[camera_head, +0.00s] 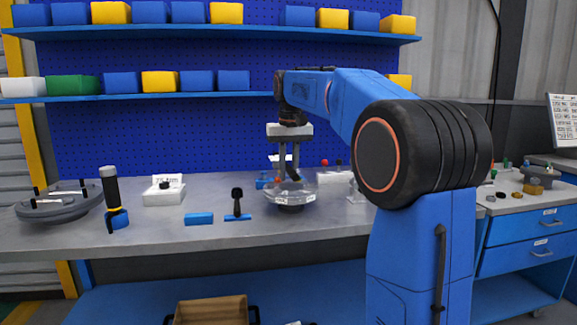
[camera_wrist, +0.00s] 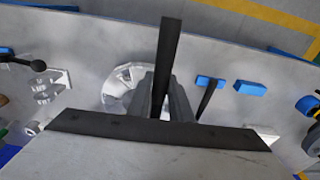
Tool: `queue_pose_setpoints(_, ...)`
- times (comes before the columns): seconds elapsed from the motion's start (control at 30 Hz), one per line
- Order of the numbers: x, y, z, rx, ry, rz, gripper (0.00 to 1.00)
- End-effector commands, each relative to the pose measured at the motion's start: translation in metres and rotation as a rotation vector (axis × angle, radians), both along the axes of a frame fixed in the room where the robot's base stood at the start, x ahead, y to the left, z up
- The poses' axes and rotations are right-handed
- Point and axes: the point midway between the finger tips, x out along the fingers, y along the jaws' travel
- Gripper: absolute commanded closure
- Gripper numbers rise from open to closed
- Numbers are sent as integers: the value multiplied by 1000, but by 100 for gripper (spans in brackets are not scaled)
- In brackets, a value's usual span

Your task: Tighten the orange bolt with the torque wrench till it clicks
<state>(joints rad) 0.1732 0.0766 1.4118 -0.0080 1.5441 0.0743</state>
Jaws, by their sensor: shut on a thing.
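The flanged shell (camera_head: 290,197) has a pale, glassy flange on a dark base. It stands on the bench below my gripper (camera_head: 289,176) and also shows in the wrist view (camera_wrist: 122,82), partly hidden by the fingers. My gripper points down and is shut on a long dark bar (camera_wrist: 167,60), which appears to be the torque wrench. The bar sticks out toward the front of the bench. A small orange spot (camera_head: 278,181) by the fingertips may be the orange bolt. Its seating and any contact with the wrench are too small to tell.
A blue block (camera_head: 199,218) and a black upright piece on a blue base (camera_head: 237,205) stand left of the shell. Further left are a white box (camera_head: 164,196), a black-handled tool (camera_head: 112,195) and a round grey plate (camera_head: 60,207). The front strip of bench is clear.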

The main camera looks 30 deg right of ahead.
Motion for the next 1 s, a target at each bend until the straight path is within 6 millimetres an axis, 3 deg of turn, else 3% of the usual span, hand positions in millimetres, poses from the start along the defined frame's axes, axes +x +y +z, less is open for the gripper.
queue_pose_setpoints(0.3, 0, 0, -23, 0, -1, 0, 100)
queue_pose_setpoints(1.0, 0, 0, -21, -1, -3, 0, 100)
